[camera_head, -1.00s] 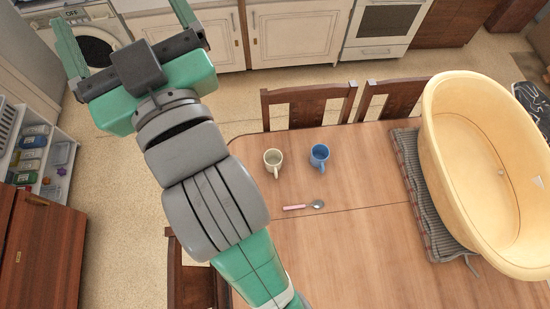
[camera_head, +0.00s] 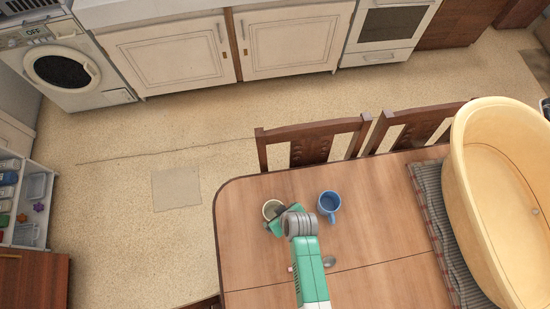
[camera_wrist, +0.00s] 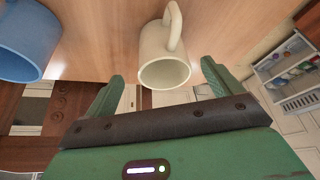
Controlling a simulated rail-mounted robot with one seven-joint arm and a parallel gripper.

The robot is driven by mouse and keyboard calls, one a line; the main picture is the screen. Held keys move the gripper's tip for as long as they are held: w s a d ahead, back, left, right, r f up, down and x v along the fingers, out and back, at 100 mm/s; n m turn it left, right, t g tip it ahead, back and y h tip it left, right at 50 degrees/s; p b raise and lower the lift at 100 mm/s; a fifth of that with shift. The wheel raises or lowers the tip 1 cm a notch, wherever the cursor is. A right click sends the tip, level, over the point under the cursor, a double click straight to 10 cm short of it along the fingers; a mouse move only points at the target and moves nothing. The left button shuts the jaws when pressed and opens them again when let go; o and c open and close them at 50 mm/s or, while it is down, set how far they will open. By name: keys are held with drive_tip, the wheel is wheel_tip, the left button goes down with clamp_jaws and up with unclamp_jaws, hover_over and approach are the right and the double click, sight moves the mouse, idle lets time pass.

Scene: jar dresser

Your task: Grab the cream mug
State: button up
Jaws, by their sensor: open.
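The cream mug (camera_head: 270,208) stands on the wooden table near its left back corner, partly hidden by my gripper in the head view. In the wrist view the cream mug (camera_wrist: 165,62) appears just beyond my fingertips, between the lines of the two fingers, with its handle at the top. My gripper (camera_wrist: 160,88) is open and empty, its two green fingers spread wide. In the head view my gripper (camera_head: 282,218) is low beside the mug. I cannot tell whether it touches the mug.
A blue mug (camera_head: 329,204) stands close to the right; it also shows in the wrist view (camera_wrist: 28,40). A spoon (camera_head: 328,262) lies in front, partly hidden by my arm. A large yellow tub (camera_head: 490,180) on a striped mat fills the table's right side. Chairs (camera_head: 310,148) line the back edge.

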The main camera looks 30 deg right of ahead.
drive_tip(key=b, duration=0.1)
hover_over(271, 212)
drive_tip(key=s, duration=0.2)
drive_tip(key=f, duration=0.6)
drive_tip(key=shift+s+d, duration=0.1)
drive_tip(key=shift+d, duration=0.1)
drive_tip(key=c, duration=1.2)
drive_tip(key=shift+r, duration=0.15)
drive_tip(key=shift+c, duration=0.2)
